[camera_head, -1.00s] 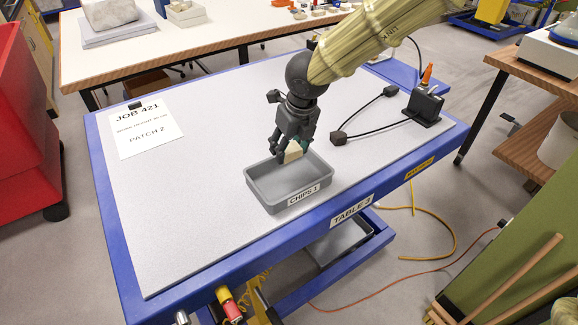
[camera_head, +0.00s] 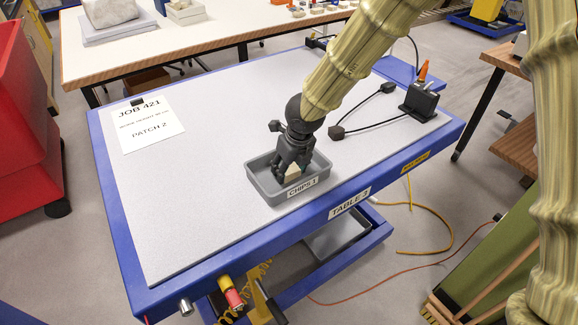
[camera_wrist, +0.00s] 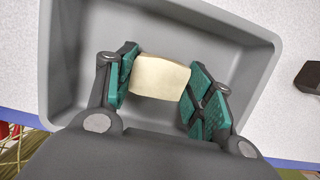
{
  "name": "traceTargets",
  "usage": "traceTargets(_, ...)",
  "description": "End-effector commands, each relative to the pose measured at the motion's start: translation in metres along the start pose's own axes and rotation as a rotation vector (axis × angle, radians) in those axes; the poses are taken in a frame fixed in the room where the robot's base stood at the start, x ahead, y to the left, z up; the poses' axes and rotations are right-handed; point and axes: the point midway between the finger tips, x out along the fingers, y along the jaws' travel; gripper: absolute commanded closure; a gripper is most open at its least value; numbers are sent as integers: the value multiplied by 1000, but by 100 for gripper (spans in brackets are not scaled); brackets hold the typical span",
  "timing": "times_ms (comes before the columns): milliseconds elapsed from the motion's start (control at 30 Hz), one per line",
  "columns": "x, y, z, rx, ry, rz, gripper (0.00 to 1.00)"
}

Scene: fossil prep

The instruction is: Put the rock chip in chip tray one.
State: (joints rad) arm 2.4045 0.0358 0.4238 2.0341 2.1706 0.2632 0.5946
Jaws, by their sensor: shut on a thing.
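The rock chip (camera_wrist: 159,77) is a pale cream block. My gripper (camera_head: 291,172) is shut on it, with the chip between the green-padded fingers in the wrist view (camera_wrist: 160,88). The chip also shows in the head view (camera_head: 293,172), partly hidden by the fingers. The grey chip tray labelled CHIPS 1 (camera_head: 264,188) sits on the table near its front edge. My gripper points down into the tray, with the chip inside the tray's outline. I cannot tell whether the chip touches the tray floor.
The tray stands on the grey top of Table 3 (camera_head: 210,215). A black device with an orange-tipped part (camera_head: 420,100) and its cables lie to the right. A job sheet (camera_head: 145,125) lies at the left.

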Motion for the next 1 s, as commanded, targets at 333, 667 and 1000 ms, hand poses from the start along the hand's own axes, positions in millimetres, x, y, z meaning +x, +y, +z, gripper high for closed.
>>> traceTargets(333,2,0,0,0,-1,0,75)
traceTargets(667,1,0,0,0,-1,0,26)
traceTargets(1000,-10,0,1,1,-4,1,26)
